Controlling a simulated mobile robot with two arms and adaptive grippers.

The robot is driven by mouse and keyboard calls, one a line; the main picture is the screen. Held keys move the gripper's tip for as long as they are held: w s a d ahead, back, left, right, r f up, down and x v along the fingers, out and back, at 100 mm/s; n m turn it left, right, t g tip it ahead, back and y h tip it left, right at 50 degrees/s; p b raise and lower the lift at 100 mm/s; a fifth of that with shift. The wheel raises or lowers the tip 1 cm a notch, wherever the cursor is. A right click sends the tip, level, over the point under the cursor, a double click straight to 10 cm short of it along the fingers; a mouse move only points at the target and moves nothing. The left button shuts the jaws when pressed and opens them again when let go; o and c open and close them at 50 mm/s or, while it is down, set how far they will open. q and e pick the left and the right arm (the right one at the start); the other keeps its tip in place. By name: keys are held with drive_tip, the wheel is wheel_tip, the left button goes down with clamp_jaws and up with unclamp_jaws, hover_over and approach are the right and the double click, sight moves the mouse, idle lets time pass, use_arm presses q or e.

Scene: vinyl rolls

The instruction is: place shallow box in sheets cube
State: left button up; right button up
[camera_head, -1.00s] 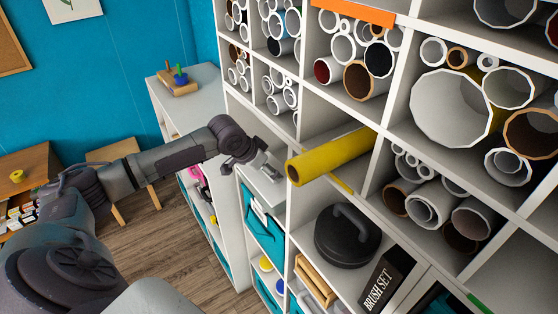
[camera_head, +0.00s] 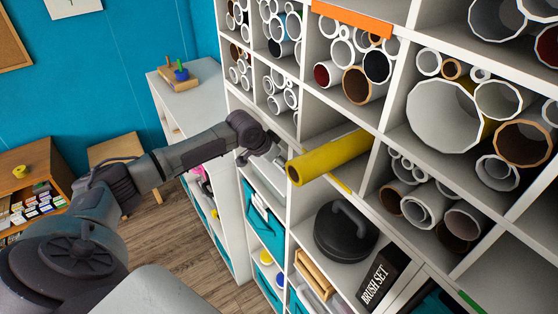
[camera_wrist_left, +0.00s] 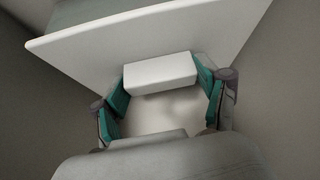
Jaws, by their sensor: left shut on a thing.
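The shallow box appears as a plain white block (camera_wrist_left: 160,73) in the left wrist view. My left gripper (camera_wrist_left: 161,88) is shut on it, with a teal finger pad at each end of the block. In the head view my left gripper (camera_head: 262,152) reaches into a white shelf cube (camera_head: 270,182) left of the yellow roll. I take this to be the sheets cube, but no label on it is readable. The box's contact with the cube floor is hidden in the head view. My right gripper is not in view.
A yellow roll (camera_head: 325,158) juts out of its cube just right of my left gripper. A teal bin (camera_head: 263,222) sits in the cube below. A black round lidded thing (camera_head: 345,232) and a BRUSH SET box (camera_head: 382,277) are lower right. White shelf walls are close around the gripper.

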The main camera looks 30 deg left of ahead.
use_arm(q)
drive_tip(key=o, duration=1.6)
drive_tip(key=shift+o, duration=0.2)
drive_tip(key=b+v, duration=0.2)
drive_tip(key=v, duration=0.5)
drive_tip(key=shift+s+r, duration=0.1)
drive_tip(key=shift+r, duration=0.15)
